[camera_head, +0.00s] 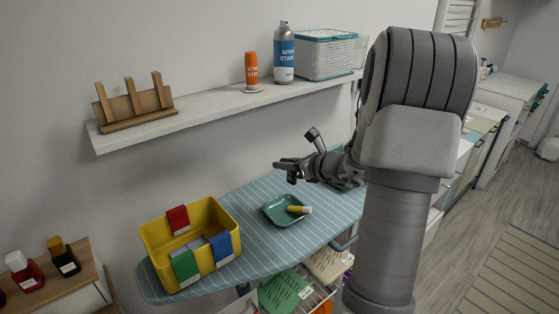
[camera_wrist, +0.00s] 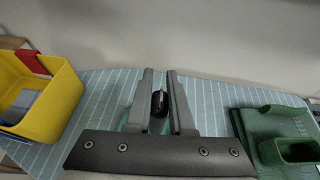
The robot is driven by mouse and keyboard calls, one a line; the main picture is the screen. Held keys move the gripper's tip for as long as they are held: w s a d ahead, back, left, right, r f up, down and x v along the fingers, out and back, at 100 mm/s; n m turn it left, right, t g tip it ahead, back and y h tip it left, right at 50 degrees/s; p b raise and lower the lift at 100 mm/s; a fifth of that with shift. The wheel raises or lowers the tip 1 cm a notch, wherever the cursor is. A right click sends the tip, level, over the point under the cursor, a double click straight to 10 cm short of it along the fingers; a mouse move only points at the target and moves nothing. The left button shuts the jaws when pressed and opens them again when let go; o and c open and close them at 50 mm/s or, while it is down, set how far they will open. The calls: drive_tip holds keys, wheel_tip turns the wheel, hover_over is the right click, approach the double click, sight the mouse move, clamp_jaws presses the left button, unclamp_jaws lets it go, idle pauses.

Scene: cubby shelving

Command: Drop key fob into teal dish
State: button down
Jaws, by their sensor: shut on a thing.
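My gripper (camera_head: 283,168) is above the ironing board, higher than the teal dish and, in the head view, behind it. In the wrist view my gripper (camera_wrist: 160,76) is shut on a small black key fob (camera_wrist: 158,101) between its two fingers. The key fob cannot be made out clearly in the head view. In the wrist view the dish is mostly or wholly hidden behind the gripper.
A yellow bin (camera_head: 154,237) with coloured brushes or cloths on its rim stands left of the dish. Green items (camera_wrist: 272,125) lie at right in the wrist view. A wall shelf (camera_head: 200,103) holds a spray can (camera_head: 284,57), an orange bottle (camera_head: 252,70) and a basket (camera_head: 323,58).

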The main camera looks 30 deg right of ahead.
sight(288, 182)
drive_tip(key=shift+f+b, duration=2.1)
drive_tip(key=shift+f, duration=0.9)
drive_tip(key=c, duration=0.7)
unclamp_jaws()
drive_tip(key=shift+r, duration=0.1)
drive_tip(key=shift+s, duration=0.15)
drive_tip(key=p+v, duration=0.2)
drive_tip(key=v, duration=1.5)
drive_tip(key=shift+s+d, duration=0.1)
drive_tip(key=shift+s, duration=0.05)
